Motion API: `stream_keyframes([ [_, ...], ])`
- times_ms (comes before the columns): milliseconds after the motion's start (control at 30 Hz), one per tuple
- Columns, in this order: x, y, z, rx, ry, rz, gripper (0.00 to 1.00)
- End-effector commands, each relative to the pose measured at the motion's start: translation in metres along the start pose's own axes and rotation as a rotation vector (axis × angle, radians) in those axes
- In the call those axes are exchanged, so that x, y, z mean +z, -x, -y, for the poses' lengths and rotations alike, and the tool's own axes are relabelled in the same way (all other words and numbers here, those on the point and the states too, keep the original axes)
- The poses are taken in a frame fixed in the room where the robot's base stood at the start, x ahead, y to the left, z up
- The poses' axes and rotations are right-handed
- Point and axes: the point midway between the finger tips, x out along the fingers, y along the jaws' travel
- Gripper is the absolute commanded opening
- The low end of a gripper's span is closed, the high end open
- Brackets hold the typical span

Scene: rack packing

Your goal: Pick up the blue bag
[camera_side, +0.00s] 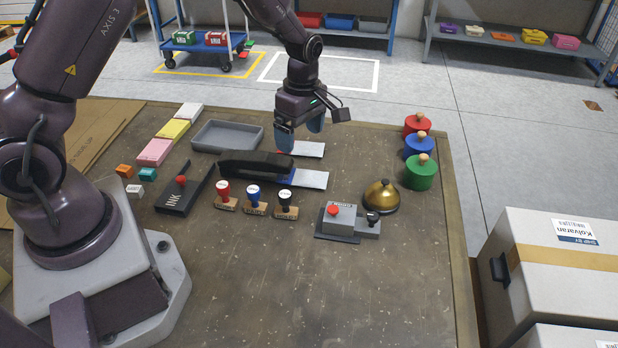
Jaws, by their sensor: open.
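My gripper (300,134) is at upper middle, pointing down with its two blue-grey fingers apart. It hangs over the far side of the table, near the long black device (252,164). I cannot make out a clear blue bag. A flat white item with a blue part (305,179) lies at the right end of the black device, partly hidden by it; I cannot tell what it is. Another flat white item (309,149) lies just behind the device, right of the fingers, with its left end hidden.
An empty grey tray (206,123) lies left of my gripper. Red, blue (417,148) and green lidded pots stand at the right edge. Stamps (254,200), an ink pad box (185,198) and a brass bell (381,197) stand nearer. The table's front is clear.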

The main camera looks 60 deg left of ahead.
Motion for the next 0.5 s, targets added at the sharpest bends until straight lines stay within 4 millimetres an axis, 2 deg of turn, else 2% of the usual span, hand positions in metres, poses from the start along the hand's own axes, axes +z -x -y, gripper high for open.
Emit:
stream_keyframes([
  [100, 0.003, 0.008, -0.018, 0.052, 0.257, 0.020, 0.87],
  [200, 0.004, 0.009, -0.021, 0.060, 0.394, 0.030, 0.87],
  [367, 0.004, 0.003, -0.021, 0.058, 0.481, 0.033, 0.87],
  [500, 0.004, -0.021, -0.021, 0.053, 0.485, 0.031, 0.87],
])
